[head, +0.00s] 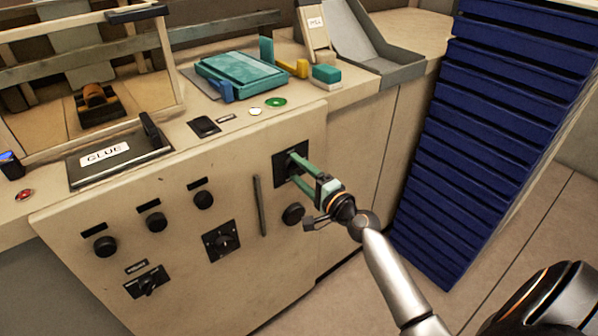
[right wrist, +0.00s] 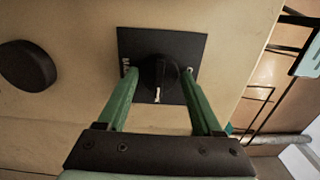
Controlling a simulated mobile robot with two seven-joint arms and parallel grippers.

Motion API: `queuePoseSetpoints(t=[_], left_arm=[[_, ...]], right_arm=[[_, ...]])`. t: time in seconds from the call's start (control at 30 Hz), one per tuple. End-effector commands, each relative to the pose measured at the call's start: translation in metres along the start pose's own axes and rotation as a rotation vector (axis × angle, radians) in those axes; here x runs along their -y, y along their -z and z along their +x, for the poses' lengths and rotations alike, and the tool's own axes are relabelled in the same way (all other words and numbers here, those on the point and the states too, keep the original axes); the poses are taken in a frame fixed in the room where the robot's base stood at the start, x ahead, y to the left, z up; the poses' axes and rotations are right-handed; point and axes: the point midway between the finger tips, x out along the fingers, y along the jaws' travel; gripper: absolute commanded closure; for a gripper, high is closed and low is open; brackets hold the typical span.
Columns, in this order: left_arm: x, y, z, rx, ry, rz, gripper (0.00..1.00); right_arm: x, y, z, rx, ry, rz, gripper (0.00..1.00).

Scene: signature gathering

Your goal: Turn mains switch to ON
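The mains switch is a black rotary knob (right wrist: 160,75) on a black square plate, with partly readable lettering at the plate's left edge. A white mark on the knob points toward the bottom of the right wrist view. In the head view, the switch plate (head: 281,164) is on the upper right of the cream front panel, partly hidden by my gripper. My right gripper (head: 297,167) is open, its green fingers reaching to the plate. In the right wrist view its fingertips (right wrist: 160,73) stand on either side of the knob; contact is unclear. My left gripper is not in view.
Other black knobs (head: 222,241) and a vertical bar handle (head: 260,205) are on the panel. A round knob (head: 293,213) sits just below the switch. A glue lid (head: 118,158) and teal block (head: 242,72) are on top. A blue stack (head: 480,130) stands right.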

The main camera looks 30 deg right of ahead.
Motion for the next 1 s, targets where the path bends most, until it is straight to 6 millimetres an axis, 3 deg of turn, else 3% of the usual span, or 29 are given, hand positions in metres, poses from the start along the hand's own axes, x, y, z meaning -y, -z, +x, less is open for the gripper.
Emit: queuePoseSetpoints(t=[0.2,0.57,1.0], left_arm=[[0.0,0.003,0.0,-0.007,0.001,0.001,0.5],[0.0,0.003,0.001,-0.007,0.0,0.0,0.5],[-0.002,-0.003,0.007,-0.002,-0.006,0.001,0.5]], right_arm=[[0.0,0.0,0.0,0.001,-0.001,-0.002,0.08],[-0.002,-0.001,-0.006,0.002,-0.003,-0.003,0.08],[-0.003,-0.001,-0.081,0.003,-0.004,-0.005,0.08]])
